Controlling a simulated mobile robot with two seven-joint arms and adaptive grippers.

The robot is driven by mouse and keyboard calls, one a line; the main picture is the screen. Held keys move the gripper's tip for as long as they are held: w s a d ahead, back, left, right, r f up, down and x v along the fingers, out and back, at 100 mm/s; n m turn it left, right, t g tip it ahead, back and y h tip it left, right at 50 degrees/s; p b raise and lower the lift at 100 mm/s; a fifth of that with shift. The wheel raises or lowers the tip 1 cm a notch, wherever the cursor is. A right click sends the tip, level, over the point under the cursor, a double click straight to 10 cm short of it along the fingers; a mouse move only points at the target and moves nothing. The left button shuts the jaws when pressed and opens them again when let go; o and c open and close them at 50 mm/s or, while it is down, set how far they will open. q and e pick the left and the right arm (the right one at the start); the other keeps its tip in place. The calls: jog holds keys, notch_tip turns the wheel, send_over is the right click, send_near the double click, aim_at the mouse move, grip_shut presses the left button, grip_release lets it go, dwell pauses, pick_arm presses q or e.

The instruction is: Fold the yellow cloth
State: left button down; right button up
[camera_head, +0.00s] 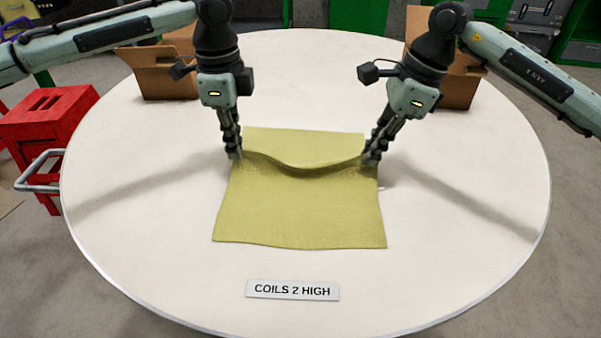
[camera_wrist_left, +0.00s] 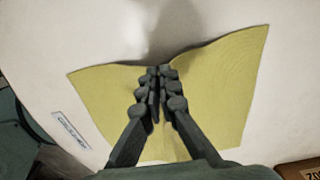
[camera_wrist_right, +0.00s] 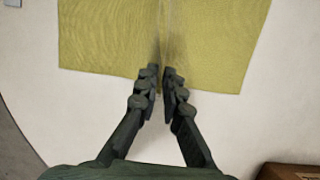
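The yellow cloth (camera_head: 300,215) lies on the round white table, its near part flat. A raised ridge, sagging in the middle, runs across it between my two grippers. My left gripper (camera_head: 234,156) is shut on the cloth at its left edge; the left wrist view shows its fingertips (camera_wrist_left: 159,70) close together on the cloth (camera_wrist_left: 220,85). My right gripper (camera_head: 371,161) is shut on the cloth at its right edge; in the right wrist view a crease in the cloth (camera_wrist_right: 100,38) runs into its fingertips (camera_wrist_right: 157,76). The fingers hide the pinched cloth.
A white label (camera_head: 292,290) reading "COILS 2 HIGH" lies in front of the cloth. A red box (camera_head: 48,118) stands at the left.

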jog(key=o, duration=1)
jog(key=shift+c, duration=0.2)
pick_arm(q)
jog(key=c, duration=1.1)
grip_release()
jog(key=shift+c, duration=0.2)
jog(key=shift+o, duration=0.6)
jog(key=o, duration=0.6)
jog(key=shift+r, duration=0.15)
pick_arm(e)
jog(key=shift+r, duration=0.1)
jog(key=shift+r+p, duration=0.75)
jog(key=shift+p, duration=0.1)
jog(key=shift+f, duration=0.15)
pick_arm(q)
jog(key=shift+r, duration=2.6)
